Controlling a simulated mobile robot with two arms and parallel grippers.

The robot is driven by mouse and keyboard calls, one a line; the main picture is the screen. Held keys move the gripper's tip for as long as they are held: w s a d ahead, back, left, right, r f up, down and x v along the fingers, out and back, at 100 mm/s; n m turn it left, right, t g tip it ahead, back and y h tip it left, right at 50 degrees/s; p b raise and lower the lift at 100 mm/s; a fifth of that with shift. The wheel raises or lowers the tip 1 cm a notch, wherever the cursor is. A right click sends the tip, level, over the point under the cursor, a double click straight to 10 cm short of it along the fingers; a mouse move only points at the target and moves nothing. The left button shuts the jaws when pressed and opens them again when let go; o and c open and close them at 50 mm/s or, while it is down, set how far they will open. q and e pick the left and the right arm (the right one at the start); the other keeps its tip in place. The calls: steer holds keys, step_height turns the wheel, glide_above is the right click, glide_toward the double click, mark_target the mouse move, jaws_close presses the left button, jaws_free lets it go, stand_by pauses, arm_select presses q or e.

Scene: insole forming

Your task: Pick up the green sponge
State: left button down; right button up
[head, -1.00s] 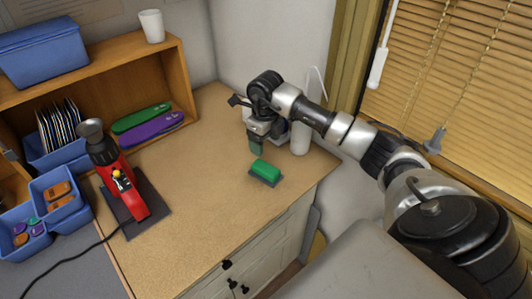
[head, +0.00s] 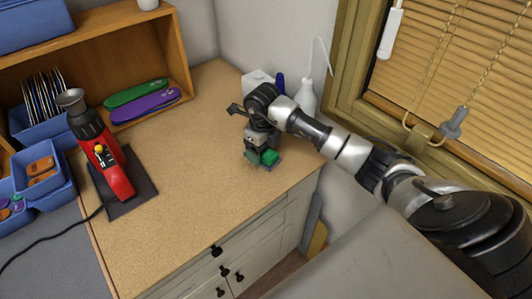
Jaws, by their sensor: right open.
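The green sponge (head: 269,157) lies on the wooden counter (head: 190,190) near its right edge, with a dark grey-green base under it. My right gripper (head: 259,158) reaches in from the right and points down right at the sponge. Its jaws are open, and its near finger covers the left part of the sponge. I cannot tell whether the fingers touch it. My left gripper is not in view.
A white squeeze bottle (head: 306,97) and a white box (head: 257,82) stand behind my right gripper by the wall. A red heat tool (head: 116,170) stands on a dark mat at left. Green and purple insoles (head: 145,104) lie at the wooden shelf. The counter's middle is clear.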

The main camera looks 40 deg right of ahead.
steer(key=shift+s+a+r, duration=0.1)
steer(key=shift+a+r, duration=0.1)
steer(key=shift+a, duration=0.1)
steer(key=c, duration=0.3)
steer(key=shift+d, duration=0.1)
steer(key=c, duration=0.7)
